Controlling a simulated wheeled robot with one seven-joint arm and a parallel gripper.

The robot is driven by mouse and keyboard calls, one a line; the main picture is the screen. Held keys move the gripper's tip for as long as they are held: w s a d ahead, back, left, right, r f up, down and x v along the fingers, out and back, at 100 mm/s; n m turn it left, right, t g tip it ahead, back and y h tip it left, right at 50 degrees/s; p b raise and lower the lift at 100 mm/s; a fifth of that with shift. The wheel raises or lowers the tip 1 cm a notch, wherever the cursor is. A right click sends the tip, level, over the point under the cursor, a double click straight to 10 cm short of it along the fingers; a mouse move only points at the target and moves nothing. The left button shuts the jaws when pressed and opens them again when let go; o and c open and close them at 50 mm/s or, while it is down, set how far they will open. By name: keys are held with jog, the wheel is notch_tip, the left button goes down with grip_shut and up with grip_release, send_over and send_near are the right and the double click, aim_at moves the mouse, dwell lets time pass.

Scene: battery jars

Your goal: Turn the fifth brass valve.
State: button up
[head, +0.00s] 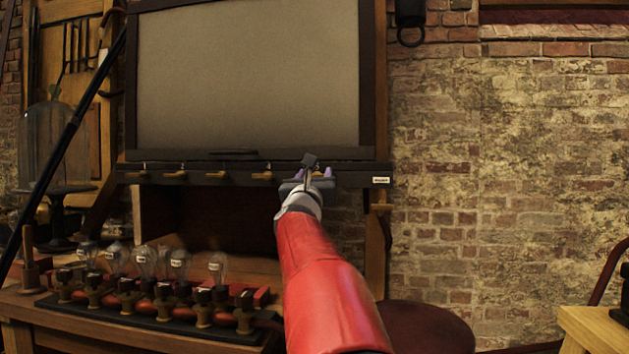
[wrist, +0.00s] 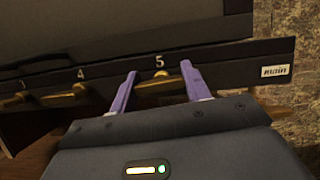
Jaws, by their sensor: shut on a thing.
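The fifth brass valve (wrist: 160,85) sits under the number 5 on the dark rail. In the wrist view its handle lies roughly crosswise between the two purple fingers of my gripper (wrist: 158,70), which are shut on it, one at each end. In the head view my gripper (head: 312,173) is at the right part of the rail (head: 350,176) and hides this valve. The brass valve numbered 4 (wrist: 67,93) is left of my gripper, and the valve numbered 3 (wrist: 17,99) is farther left.
A plate reading "main" (wrist: 275,71) is on the rail's right end. A large grey panel (head: 248,75) stands above the rail. Below left, glass bulbs (head: 146,262) and a row of dark blocks (head: 128,302) stand on a wooden bench. A brick wall (head: 500,180) is at right.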

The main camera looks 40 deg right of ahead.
jog(key=n+t+y+b, duration=0.1)
jog(key=n, duration=0.2)
jog(key=n+t+y+b, duration=0.1)
jog(key=n+b, duration=0.1)
jog(key=shift+f+n, duration=0.15)
jog(key=shift+n, duration=0.25)
jog(key=shift+c, duration=0.2)
jog(key=shift+o, duration=0.2)
jog(key=n+y+b, duration=0.1)
jog(key=n+y, duration=0.1)
jog(key=n, duration=0.1)
jog(key=shift+n+b, duration=0.3)
jog(key=shift+b, duration=0.05)
jog(key=shift+n+t+y, duration=0.3)
jog(key=shift+n+y, duration=0.3)
jog(key=shift+n, duration=0.6)
jog(key=n, duration=0.2)
jog(key=n+y+p, duration=0.1)
jog(key=n, duration=0.1)
jog(key=n+y+p, duration=0.1)
jog(key=n, duration=0.1)
jog(key=shift+r, duration=0.3)
jog(key=shift+f+n+g+y+p, duration=0.15)
jog(key=shift+n+g+y+p, duration=0.55)
jog(key=shift+n+p, duration=0.9)
jog(key=shift+f+n, duration=0.1)
jog(key=shift+n, duration=0.2)
jog(key=o, duration=1)
jog(key=shift+c, duration=0.2)
